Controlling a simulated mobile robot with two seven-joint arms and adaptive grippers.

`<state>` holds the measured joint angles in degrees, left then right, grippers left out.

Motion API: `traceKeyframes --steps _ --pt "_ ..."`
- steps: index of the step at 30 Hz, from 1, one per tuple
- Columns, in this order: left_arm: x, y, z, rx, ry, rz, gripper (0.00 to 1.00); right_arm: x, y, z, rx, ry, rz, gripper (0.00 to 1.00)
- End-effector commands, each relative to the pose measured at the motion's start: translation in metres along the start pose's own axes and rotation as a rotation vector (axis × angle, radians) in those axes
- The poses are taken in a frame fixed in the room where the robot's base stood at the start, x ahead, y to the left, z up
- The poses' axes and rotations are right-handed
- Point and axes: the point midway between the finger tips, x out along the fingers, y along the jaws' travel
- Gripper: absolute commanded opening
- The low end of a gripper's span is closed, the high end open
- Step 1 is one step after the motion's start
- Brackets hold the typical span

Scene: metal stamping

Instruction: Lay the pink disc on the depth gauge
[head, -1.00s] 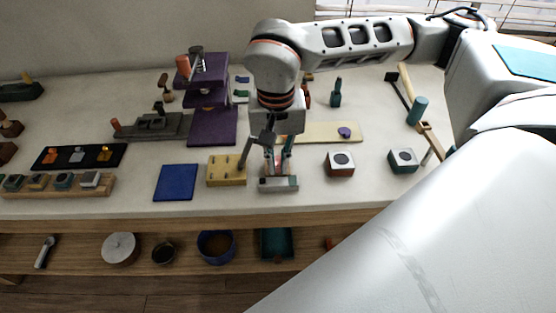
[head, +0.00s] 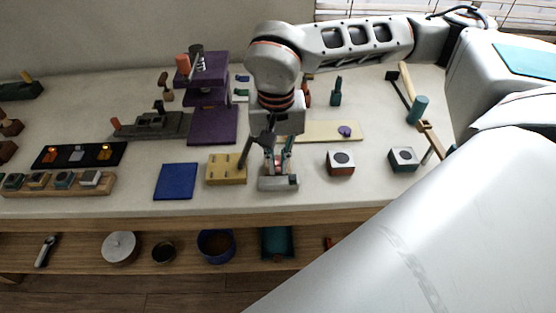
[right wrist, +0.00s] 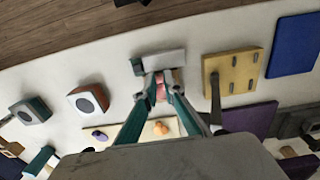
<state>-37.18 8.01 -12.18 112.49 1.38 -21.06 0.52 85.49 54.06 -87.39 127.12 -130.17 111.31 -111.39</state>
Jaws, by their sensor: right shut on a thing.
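My right gripper (head: 279,168) points down at the front of the bench, its fingers low over a small grey block that looks like the depth gauge (head: 278,184). In the right wrist view its fingertips (right wrist: 159,88) are shut on the pink disc (right wrist: 160,86), mostly hidden between them. The grey block (right wrist: 163,62) lies right by the fingertips there; I cannot tell whether the disc touches it. In the head view the disc is too small and covered to make out. My left gripper is not in view.
Two button boxes (head: 340,162) (head: 403,159) stand to the right. A purple press (head: 208,80) and a cream board (head: 318,132) are behind.

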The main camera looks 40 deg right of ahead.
Motion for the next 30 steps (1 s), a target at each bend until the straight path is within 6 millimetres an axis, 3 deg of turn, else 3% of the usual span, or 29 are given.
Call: traceKeyframes --steps 1,3,4,30 --pt "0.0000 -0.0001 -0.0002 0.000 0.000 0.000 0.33 -0.0001 0.0001 -0.0001 0.000 0.000 0.000 0.00" --pt "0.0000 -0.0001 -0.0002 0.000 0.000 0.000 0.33 -0.0001 0.0001 -0.0001 0.000 0.000 0.000 0.24" --pt "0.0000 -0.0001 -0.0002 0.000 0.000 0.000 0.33 -0.0001 0.0001 -0.0001 0.000 0.000 0.000 0.28" --pt "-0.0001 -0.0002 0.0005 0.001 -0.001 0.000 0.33 -0.0046 -0.0001 0.0000 0.000 0.000 -0.001 0.28"
